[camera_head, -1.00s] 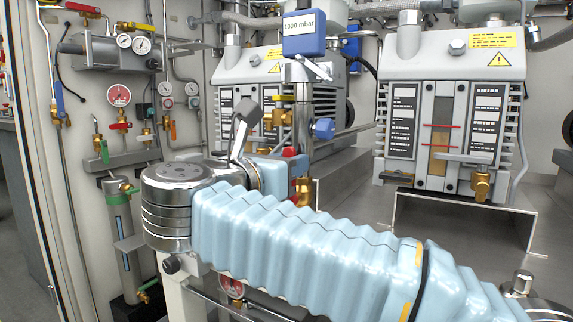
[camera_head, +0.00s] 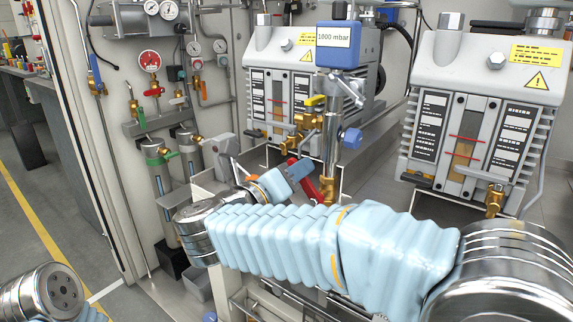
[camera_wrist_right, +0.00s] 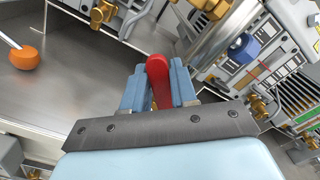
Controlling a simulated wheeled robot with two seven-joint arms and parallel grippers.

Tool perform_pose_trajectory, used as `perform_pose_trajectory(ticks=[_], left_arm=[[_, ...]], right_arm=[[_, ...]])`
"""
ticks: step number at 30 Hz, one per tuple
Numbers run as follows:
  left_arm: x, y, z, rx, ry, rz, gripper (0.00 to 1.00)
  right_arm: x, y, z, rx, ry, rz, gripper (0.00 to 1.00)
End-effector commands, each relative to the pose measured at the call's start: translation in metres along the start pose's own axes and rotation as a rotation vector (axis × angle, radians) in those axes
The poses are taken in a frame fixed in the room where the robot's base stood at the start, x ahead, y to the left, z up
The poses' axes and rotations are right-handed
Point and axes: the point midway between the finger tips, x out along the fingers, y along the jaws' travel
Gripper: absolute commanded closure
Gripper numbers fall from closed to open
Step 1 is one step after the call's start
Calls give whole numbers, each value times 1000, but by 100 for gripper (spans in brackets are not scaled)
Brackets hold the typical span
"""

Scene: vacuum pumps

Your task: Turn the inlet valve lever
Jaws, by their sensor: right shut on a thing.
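A red lever (camera_head: 306,184) sits low beside the upright steel pipe, by a brass fitting (camera_head: 327,187). I take it as the inlet valve lever. My right gripper (camera_head: 296,170), with blue fingers, is at the lever. In the right wrist view the red lever (camera_wrist_right: 158,72) stands between the two fingers, which are shut on it. The lever's lower end is hidden by the gripper there. My left gripper is out of view; only part of my left arm shows at bottom left.
A blue gauge (camera_head: 337,46) reading 1000 mbar tops the steel pipe (camera_head: 331,130), with a blue knob (camera_head: 352,138) beside it. Grey pumps (camera_head: 480,110) stand behind. An orange knob (camera_wrist_right: 25,58) shows in the wrist view. Open floor (camera_head: 25,215) lies left.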

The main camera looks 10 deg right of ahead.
Motion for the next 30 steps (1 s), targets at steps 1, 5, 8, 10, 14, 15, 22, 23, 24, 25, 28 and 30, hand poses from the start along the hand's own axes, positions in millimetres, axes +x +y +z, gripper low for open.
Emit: perform_pose_trajectory(ticks=[1, 5, 8, 10, 14, 15, 22, 23, 24, 25, 28, 30], left_arm=[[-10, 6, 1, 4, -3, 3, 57], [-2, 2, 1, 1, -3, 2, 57], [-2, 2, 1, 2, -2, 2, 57], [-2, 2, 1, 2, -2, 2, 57], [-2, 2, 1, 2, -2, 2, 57], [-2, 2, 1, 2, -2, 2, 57], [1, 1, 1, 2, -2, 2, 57], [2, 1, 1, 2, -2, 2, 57], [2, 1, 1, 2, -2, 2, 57], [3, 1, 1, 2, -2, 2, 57], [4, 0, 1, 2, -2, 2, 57], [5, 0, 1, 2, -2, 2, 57]], right_arm=[[0, 4, 4, -102, -3, 0, 71], [0, 6, 0, -82, -3, 1, 51], [0, 6, 0, -81, -3, 1, 44], [0, 6, 0, -80, -2, 1, 44], [0, 5, 0, -79, -2, 0, 44], [0, 5, 0, -79, -2, 1, 44], [-6, 6, 0, -78, -2, 1, 44], [-7, 6, 0, -78, -2, 1, 44], [-9, 6, 0, -78, -2, 1, 44], [-10, 6, 0, -78, -2, 1, 44], [-14, 6, 0, -77, -2, 1, 44], [-17, 6, 0, -77, -2, 1, 44]])
